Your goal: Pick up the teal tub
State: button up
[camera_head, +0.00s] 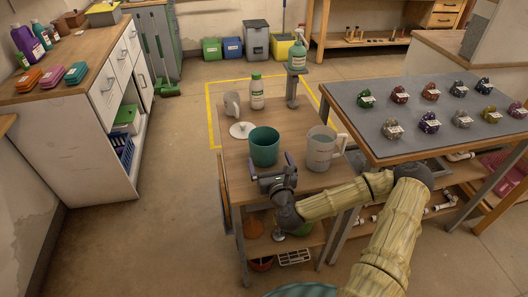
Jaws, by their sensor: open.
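The teal tub (264,149) stands upright on the wooden top of a small cart (212,134) in the middle of the view. It looks like an open round cup-shaped container. My gripper (268,164) is at the near side of the tub, close in front of its lower wall. Its jaws are open. The fingers overlap the tub's lower edge in the picture, and I cannot tell whether they touch it. Nothing shows held in the jaws.
A grey pitcher (319,150) stands close right of the tub. A white lid (242,130), a mug (232,105) and a white-green bottle (257,92) are behind it. A spray bottle (297,55) stands on a post. A table with labelled rocks (430,120) is at right.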

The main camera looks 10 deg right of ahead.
aim_at(261, 136)
jog(key=shift+w, duration=1.4)
jog(key=shift+w, duration=0.1)
jog(key=w, duration=0.5)
jog(key=shift+a, duration=0.1)
jog(key=shift+r, duration=0.1)
jog(key=shift+c, duration=0.4)
jog(key=c, duration=0.7)
